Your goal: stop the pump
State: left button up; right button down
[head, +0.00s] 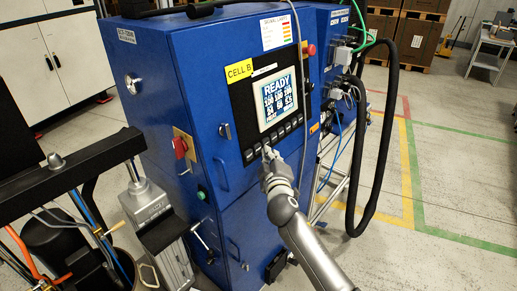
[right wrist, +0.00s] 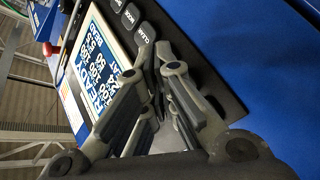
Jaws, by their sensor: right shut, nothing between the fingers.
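The blue control cabinet (head: 150,70), labelled CELL B, has a panel with a lit screen (head: 277,99) reading READY. A slanted row of buttons (head: 285,130) runs below the screen. My right gripper (head: 267,153) is shut and empty, its fingertips at the left end of that row, hiding part of it. My left gripper is not in view.
Thick black hoses (head: 388,130) loop at the right. Drum pump equipment (head: 160,235) stands at the left. Floor at the right is open.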

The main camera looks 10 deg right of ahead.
jog(key=s+d+p, duration=0.1)
jog(key=s, duration=0.1)
jog(key=s+d+r+p, duration=0.1)
jog(key=s+d+p, duration=0.1)
dwell(0.4)
dwell(0.4)
